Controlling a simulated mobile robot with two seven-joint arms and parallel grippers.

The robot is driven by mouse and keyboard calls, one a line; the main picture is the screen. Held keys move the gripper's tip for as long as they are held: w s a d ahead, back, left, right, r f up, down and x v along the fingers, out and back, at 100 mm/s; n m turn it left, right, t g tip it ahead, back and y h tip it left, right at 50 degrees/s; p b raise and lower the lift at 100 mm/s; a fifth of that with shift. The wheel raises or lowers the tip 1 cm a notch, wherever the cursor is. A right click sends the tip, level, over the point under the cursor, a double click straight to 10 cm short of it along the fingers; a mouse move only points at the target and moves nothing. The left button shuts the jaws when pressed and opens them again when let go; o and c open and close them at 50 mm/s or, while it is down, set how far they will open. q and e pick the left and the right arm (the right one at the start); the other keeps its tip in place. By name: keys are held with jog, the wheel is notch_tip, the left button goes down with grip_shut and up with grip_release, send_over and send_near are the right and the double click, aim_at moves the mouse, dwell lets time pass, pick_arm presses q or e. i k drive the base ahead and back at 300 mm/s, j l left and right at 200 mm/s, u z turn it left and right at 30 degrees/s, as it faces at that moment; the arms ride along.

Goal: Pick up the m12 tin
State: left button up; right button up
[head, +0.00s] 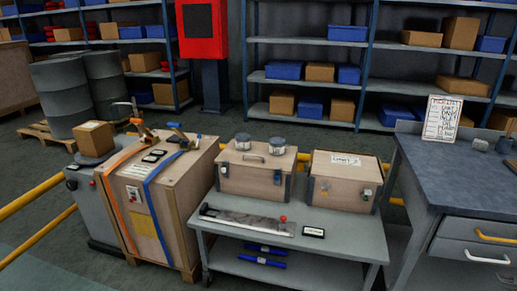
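Two small round grey tins stand on the lid of a wooden chest (256,174) on the grey cart. One is the left tin (242,142) and the other is the right tin (277,146). They stand a little apart. Both have pale markings too small to read, so I cannot tell which is the m12 tin. Neither of my grippers shows in the head view.
A second wooden chest (342,181) stands to the right on the cart (352,232). A strapped crate (150,200) is at the left. A workbench (455,165) with a paper list (441,119) is at the right. Yellow rails (35,193) run at the left.

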aim_at(242, 140)
jog(key=z, duration=0.35)
jog(key=i+j+z, duration=0.15)
jog(key=z, duration=0.25)
jog(key=j+z, duration=0.3)
jog(key=z, duration=0.15)
jog(key=i+j+z, duration=0.2)
jog(key=j, duration=0.2)
jog(key=j+z, duration=0.2)
jog(key=j, duration=0.15)
jog(key=j+z, duration=0.25)
jog(key=j, duration=1.3)
